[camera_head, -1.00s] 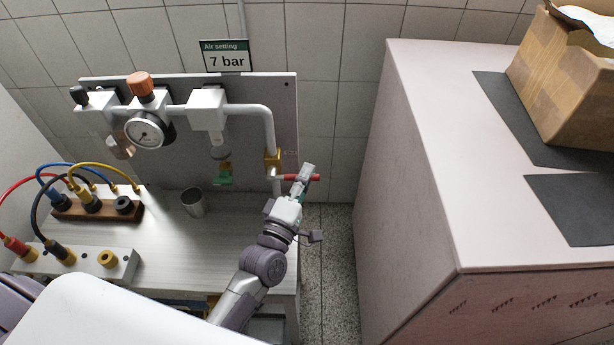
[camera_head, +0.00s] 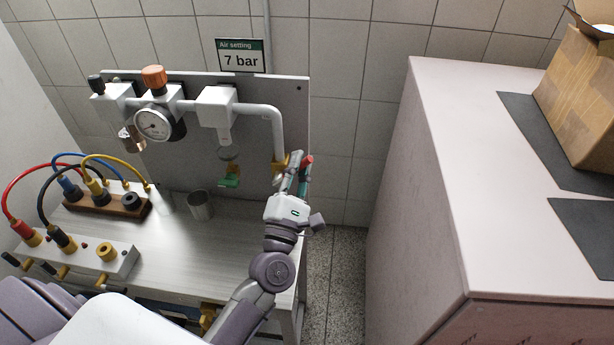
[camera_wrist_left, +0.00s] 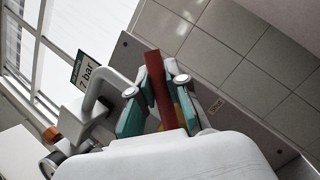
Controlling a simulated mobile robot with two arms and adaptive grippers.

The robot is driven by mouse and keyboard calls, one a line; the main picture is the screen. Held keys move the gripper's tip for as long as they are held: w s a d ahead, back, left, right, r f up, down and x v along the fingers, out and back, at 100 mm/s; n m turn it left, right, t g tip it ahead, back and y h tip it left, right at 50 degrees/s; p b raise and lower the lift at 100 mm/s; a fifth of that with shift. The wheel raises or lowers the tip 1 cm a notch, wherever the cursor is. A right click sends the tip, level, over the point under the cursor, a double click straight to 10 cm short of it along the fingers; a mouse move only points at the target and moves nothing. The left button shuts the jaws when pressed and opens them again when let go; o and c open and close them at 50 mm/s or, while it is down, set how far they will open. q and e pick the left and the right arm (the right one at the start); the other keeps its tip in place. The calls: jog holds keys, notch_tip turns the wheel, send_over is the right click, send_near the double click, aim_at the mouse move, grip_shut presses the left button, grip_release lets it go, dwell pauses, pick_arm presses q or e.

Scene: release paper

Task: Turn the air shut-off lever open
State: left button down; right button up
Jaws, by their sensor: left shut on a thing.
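The red air shut-off lever (camera_head: 308,160) is by the brass valve (camera_head: 279,168), at the lower end of the white pipe on the grey panel. Only its red end shows in the head view. My left gripper (camera_head: 300,168) is at the lever, right of the pipe. In the left wrist view the red lever (camera_wrist_left: 160,88) runs between the two green-padded fingers of my left gripper (camera_wrist_left: 158,105), which is shut on it. The lever's joint with the valve is mostly hidden by the gripper. My right gripper is not in view.
A gauge (camera_head: 154,124), an orange knob (camera_head: 154,77) and a "7 bar" sign (camera_head: 240,56) are left of the lever. A metal cup (camera_head: 200,206) stands on the bench. A large pale cabinet (camera_head: 440,180) stands to the right, with a floor gap between.

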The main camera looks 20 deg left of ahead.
aim_at(276, 179)
pick_arm(q)
jog(key=n+y, duration=0.1)
jog(key=a+n+y, duration=0.1)
jog(key=n, duration=0.1)
jog(key=shift+s+r+b, duration=0.15)
jog(key=shift+r+b, duration=0.2)
jog(key=shift+b, duration=0.05)
jog(key=n, duration=0.1)
jog(key=a+n+y, duration=0.1)
jog(key=n, duration=0.1)
jog(key=shift+s+r+g+y+b, duration=0.15)
jog(key=shift+r+g+y+b, duration=0.15)
jog(key=shift+b, duration=0.05)
jog(key=n, duration=0.1)
jog(key=a+n+y, duration=0.1)
jog(key=n, duration=0.1)
jog(key=n+g+y+b, duration=0.1)
jog(key=shift+s+a+r+n, duration=0.25)
jog(key=shift+a+n, duration=0.05)
jog(key=shift+a, duration=0.05)
jog(key=shift+s+a+r+n+g+y, duration=0.1)
jog(key=shift+a+n+g+y, duration=0.2)
jog(key=shift+n, duration=0.35)
jog(key=shift+s+a+n+g+y, duration=0.1)
jog(key=shift+a+n+g+y, duration=0.25)
jog(key=shift+n, duration=0.3)
jog(key=shift+y, duration=0.25)
jog(key=c, duration=1.1)
grip_release()
jog(key=shift+c, duration=0.2)
